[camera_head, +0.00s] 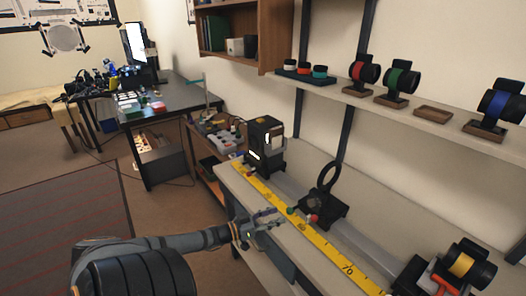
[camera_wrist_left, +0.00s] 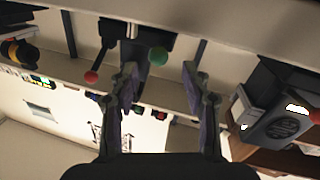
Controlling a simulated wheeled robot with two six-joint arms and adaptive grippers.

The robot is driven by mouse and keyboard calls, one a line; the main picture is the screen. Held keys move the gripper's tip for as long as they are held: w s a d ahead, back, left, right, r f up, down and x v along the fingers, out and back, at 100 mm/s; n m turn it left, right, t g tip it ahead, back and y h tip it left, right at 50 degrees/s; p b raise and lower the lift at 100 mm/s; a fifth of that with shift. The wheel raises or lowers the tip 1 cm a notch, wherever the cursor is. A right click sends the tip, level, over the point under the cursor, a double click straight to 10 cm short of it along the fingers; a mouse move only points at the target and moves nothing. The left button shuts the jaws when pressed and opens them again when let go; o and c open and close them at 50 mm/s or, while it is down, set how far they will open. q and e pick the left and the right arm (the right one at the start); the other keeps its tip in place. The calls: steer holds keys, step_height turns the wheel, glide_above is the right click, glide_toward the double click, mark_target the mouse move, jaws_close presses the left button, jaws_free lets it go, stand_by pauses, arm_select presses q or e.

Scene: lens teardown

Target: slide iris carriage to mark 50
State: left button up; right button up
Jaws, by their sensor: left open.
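The iris carriage (camera_head: 325,208) is a black block with an upright black ring (camera_head: 328,176), sitting on the grey rail. A green knob (camera_head: 291,210) and a red knob (camera_head: 313,218) stick out on its near side. A yellow scale (camera_head: 322,246) with small, hard-to-read numbers runs along the rail's near side. My left gripper (camera_head: 266,219) is open over the scale, just left of the green knob. In the left wrist view, the green knob (camera_wrist_left: 158,56) shows between and beyond the open fingertips (camera_wrist_left: 160,76), and the red knob (camera_wrist_left: 91,77) lies outside them. My right gripper is not in view.
A black lamp-like box (camera_head: 264,142) stands at the rail's far end. A yellow-banded lens unit (camera_head: 460,267) with a red part stands at the near end. A wall shelf (camera_head: 420,125) with several lenses hangs above. The rail beside the carriage looks clear.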

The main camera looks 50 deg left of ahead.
arm_select(q)
steer(key=v, duration=0.5)
steer(key=shift+s, duration=0.35)
steer(key=shift+a, duration=0.15)
steer(key=s+a+f+n+g+y, duration=0.1)
steer(key=s+a+f+g+y, duration=0.2)
steer(key=f, duration=0.5)
steer(key=s+a+f+n+g+y, duration=0.1)
steer(key=s+a+f+y, duration=0.25)
steer(key=f, duration=0.45)
steer(key=s+d+f+g+y+p, duration=0.15)
steer(key=s+f+g, duration=0.25)
steer(key=s+f, duration=0.6)
steer(key=s+d+f+g, duration=0.2)
steer(key=s+d+f, duration=0.3)
steer(key=d+f, duration=0.1)
steer(key=s+d+f+m+g+h, duration=0.1)
steer(key=s+d+f+g, duration=0.2)
steer(key=d+f, duration=0.3)
steer(key=s+d+f+g+h, duration=0.1)
steer(key=s+d+f+g, duration=0.2)
steer(key=s+d+f, duration=0.3)
steer(key=d, duration=0.4)
steer(key=shift+s+d+p, duration=0.3)
steer(key=shift+s+p, duration=0.05)
steer(key=shift+p, duration=0.05)
